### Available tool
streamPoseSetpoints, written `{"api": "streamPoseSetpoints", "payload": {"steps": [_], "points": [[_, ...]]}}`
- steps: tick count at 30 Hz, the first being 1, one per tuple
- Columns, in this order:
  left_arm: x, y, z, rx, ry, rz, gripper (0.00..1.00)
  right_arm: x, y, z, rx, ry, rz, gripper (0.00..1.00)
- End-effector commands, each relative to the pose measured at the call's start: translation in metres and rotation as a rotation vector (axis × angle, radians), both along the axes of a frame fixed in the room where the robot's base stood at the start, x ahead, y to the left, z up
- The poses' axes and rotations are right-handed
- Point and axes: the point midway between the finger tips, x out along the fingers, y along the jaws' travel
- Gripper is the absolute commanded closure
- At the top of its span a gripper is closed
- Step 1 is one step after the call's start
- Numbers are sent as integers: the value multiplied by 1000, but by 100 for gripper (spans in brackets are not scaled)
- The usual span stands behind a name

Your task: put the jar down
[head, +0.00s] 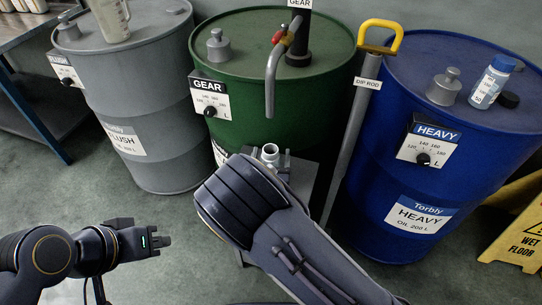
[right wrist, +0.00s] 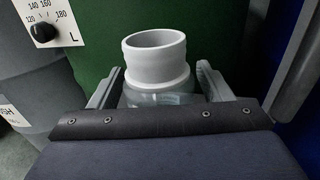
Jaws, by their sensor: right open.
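The jar (right wrist: 155,62) has a white ring-like neck and a clear body, and it stands upright in the right wrist view. In the head view its pale rim (head: 270,149) shows just beyond my right wrist. My right gripper (right wrist: 158,84) is open, with one finger on each side of the jar. I cannot tell whether the fingers touch it. The jar's lower part and base are hidden by my gripper and arm. My left gripper (head: 166,241) is at the lower left, over the floor, away from the jar. Its finger gap cannot be made out.
A grey stand (head: 302,170) shows partly behind my right wrist. Behind it is the green GEAR drum (head: 240,45) with a downturned spout (head: 270,85). The grey FLUSH drum (head: 150,95), dip rod (head: 350,130), blue HEAVY drum (head: 440,110) and yellow wet-floor sign (head: 520,235) stand around.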

Motion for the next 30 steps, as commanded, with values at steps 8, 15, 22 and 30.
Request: {"api": "streamPoseSetpoints", "payload": {"steps": [8, 15, 22, 30], "points": [[0, 0, 4, 0, 0, 0, 100, -28, 3, 4, 0, 1, 2, 27], [0, 0, 6, 0, 0, 0, 100, -80, 8, 4, -1, 1, 4, 27], [0, 0, 7, 0, 0, 0, 100, -113, 10, 4, -1, 0, 2, 27], [0, 0, 7, 0, 0, 0, 100, -120, 10, 5, 0, -1, 0, 27]]}}
